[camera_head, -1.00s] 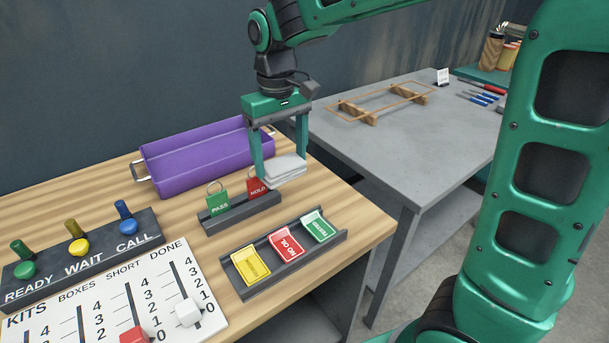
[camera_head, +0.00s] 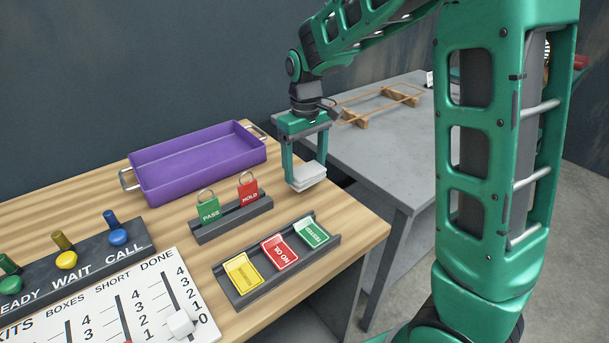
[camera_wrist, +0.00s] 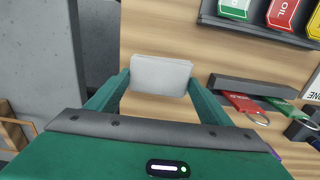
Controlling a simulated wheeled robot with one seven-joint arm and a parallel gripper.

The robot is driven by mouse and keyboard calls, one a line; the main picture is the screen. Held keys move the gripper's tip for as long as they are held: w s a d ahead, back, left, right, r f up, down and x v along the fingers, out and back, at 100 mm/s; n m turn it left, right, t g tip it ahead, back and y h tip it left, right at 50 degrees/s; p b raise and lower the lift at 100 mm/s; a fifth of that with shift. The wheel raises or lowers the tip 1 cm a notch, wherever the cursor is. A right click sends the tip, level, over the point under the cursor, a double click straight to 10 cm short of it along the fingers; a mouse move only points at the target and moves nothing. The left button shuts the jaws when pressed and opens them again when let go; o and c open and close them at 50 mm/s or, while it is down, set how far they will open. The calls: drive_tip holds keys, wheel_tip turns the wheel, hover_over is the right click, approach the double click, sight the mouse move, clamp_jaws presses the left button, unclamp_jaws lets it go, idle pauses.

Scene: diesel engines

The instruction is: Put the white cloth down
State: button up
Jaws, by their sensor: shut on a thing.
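The white cloth (camera_head: 307,176) is a small folded stack between the fingers of my gripper (camera_head: 304,168). My gripper is shut on it, near the right back part of the wooden table (camera_head: 340,235). In the wrist view, the cloth (camera_wrist: 160,76) spans the gap between the two green fingertips (camera_wrist: 160,84), with wood behind it. I cannot tell whether the cloth's underside touches the table.
A purple tray (camera_head: 200,165) stands behind a rack with green PASS (camera_head: 209,211) and red HOLD (camera_head: 248,193) tags. A card holder (camera_head: 236,295) lies in front. A grey bench (camera_head: 390,160) with a wooden frame stands beyond a gap at right.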

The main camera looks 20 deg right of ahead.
sight(305, 169)
drive_tip(key=shift+f, duration=1.7)
drive_tip(key=shift+f, duration=0.1)
drive_tip(key=o, duration=1.1)
drive_tip(key=shift+o, duration=0.2)
wheel_tip(305, 169, up, 12)
drive_tip(key=shift+s, duration=0.1)
